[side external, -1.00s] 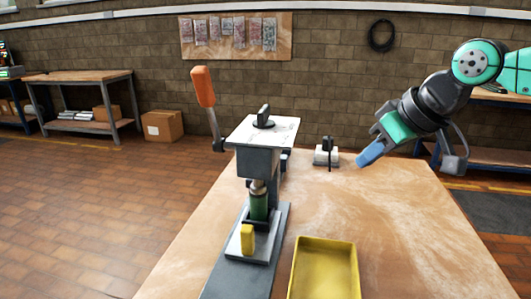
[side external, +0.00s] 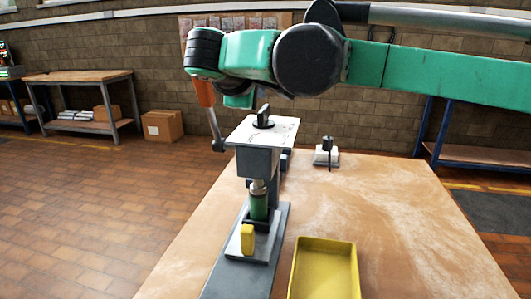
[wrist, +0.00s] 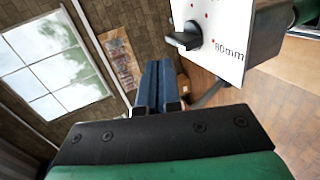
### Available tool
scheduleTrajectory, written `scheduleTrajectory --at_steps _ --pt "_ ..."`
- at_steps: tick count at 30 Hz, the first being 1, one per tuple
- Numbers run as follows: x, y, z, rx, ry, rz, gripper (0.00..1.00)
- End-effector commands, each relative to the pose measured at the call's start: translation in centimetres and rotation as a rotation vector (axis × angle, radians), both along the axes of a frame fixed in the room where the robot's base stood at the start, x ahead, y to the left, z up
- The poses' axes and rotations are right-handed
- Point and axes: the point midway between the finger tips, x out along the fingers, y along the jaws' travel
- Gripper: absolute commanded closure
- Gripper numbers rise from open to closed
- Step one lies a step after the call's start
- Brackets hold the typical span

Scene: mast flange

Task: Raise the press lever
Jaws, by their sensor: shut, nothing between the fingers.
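The press (side external: 258,165) stands on the workbench, with a white plate on its head. Its lever, with an orange grip (side external: 207,93) on a grey rod, points upward and leans slightly left from its pivot. My arm hides the top of the grip in the side view. My gripper (wrist: 159,66) shows two blue fingers shut together and empty in the wrist view. The plate (wrist: 213,35), with a black knob and an "80mm" mark, is to their right. My fingers are not clearly visible in the side view. I cannot tell whether they touch the lever.
A yellow tray (side external: 325,268) lies on the bench (side external: 400,215) at front. A yellow block (side external: 247,239) sits at the press base. A small white fixture with a black post (side external: 326,155) stands behind. The bench's right side is clear.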

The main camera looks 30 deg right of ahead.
Motion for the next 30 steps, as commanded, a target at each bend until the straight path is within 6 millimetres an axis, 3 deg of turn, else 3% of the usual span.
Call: scheduleTrajectory --at_steps 1,5,9,11,15,18,23,30 --pt "0.8 2.7 -0.2 -0.093 -0.044 0.023 1.00" --pt "0.9 9.1 -0.4 -0.323 -0.202 0.045 1.00" --pt "-1.5 15.4 -1.2 -0.500 -0.400 0.052 1.00" --pt "-2.9 17.4 -1.6 -0.549 -0.474 0.050 1.00" --pt "-3.0 17.4 -5.1 -0.560 -0.487 0.042 1.00" --pt "-2.9 17.3 -6.2 -0.560 -0.487 0.042 1.00" --pt "-1.9 16.2 -5.9 -0.560 -0.484 0.040 1.00" --pt "1.4 12.9 -4.2 -0.561 -0.483 0.039 1.00"
